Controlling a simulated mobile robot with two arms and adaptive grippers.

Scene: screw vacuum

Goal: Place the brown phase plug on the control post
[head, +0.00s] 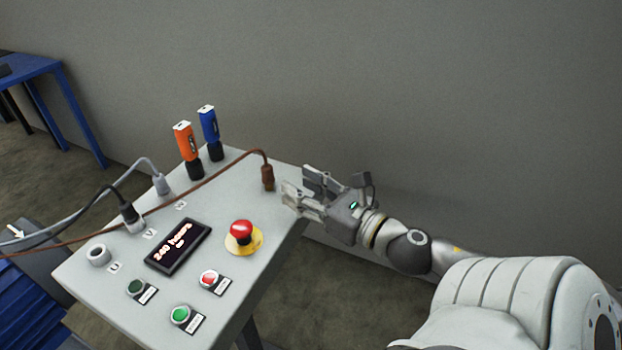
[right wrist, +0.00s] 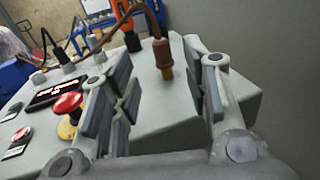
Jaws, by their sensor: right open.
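The brown phase plug (head: 267,176) stands upright on the grey panel top near its right edge, with a brown cable running from its top to the left. In the right wrist view the brown plug (right wrist: 162,56) is ahead, between the lines of the two fingers. My right gripper (head: 296,190) is open and empty, just right of the plug and apart from it; its fingers also show in the right wrist view (right wrist: 165,95). The control post (head: 185,235) is the grey panel with sockets, display and buttons. My left gripper is not in view.
Orange (head: 187,150) and blue (head: 209,134) handles stand at the panel's back. Grey (head: 160,183) and black (head: 130,213) plugs with cables sit at the left, near an empty round socket (head: 97,254). A red emergency button (head: 241,231) rises near the middle. A wall is behind.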

